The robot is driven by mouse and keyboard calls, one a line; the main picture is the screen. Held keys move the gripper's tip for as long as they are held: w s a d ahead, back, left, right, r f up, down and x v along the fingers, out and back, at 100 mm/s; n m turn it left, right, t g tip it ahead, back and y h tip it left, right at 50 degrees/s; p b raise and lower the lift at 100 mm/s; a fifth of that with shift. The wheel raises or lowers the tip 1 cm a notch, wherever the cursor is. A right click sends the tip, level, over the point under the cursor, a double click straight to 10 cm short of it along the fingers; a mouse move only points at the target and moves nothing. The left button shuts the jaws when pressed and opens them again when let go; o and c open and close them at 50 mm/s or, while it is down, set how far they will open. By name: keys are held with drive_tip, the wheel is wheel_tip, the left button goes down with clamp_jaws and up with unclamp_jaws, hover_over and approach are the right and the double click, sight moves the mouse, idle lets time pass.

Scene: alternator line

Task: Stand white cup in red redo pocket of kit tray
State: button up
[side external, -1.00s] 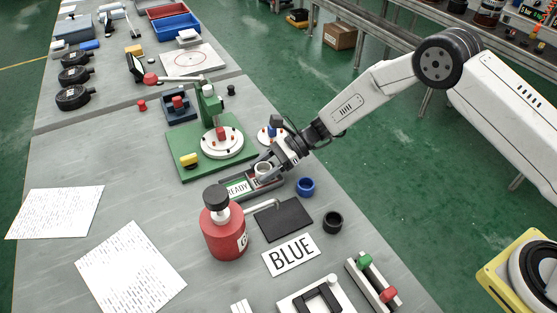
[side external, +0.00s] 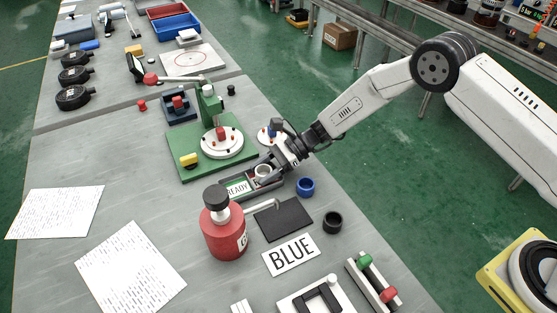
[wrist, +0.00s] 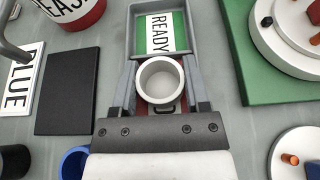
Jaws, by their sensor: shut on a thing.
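The white cup (wrist: 160,80) is upright between the fingers of my gripper (wrist: 160,88) in the wrist view. My gripper (side external: 270,172) is shut on the cup. The kit tray (wrist: 132,36) is a grey box with a green pocket marked READY (wrist: 152,32) at its far end. A little of the red pocket (wrist: 182,111) shows beside and below the cup; the rest is hidden by cup and gripper. The cup is over or in the red pocket; I cannot tell whether it touches the floor.
A blue cup (side external: 306,187) and a black cup (side external: 332,222) stand close by on the bench. A black pad (side external: 284,219), BLUE card (side external: 291,255) and red bottle (side external: 224,235) lie in front. A green fixture (side external: 190,165) stands behind the tray.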

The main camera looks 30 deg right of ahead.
drive_tip(key=shift+f, duration=0.25)
idle(0.3)
drive_tip(key=o, duration=1.3)
drive_tip(key=shift+v, duration=3.95)
drive_tip(key=shift+s+d+r+n+h, duration=0.25)
drive_tip(key=shift+s+d+n+h, duration=0.2)
drive_tip(key=shift+s, duration=0.2)
drive_tip(key=s+d+r+n+t+h, duration=0.1)
drive_tip(key=s+d+r+n+h, duration=0.2)
drive_tip(key=s+d+n+h, duration=0.1)
drive_tip(key=s+d+r+n+h, duration=0.2)
drive_tip(key=s+d+n+h, duration=0.2)
drive_tip(key=s+d+n, duration=0.3)
drive_tip(key=s+d+r+n+t+h, duration=0.1)
drive_tip(key=s+d+r+n+h, duration=0.2)
drive_tip(key=s+d+n, duration=0.3)
drive_tip(key=s+h, duration=0.1)
drive_tip(key=s, duration=0.3)
drive_tip(key=shift+d+r+t, duration=0.3)
drive_tip(key=shift+d, duration=0.05)
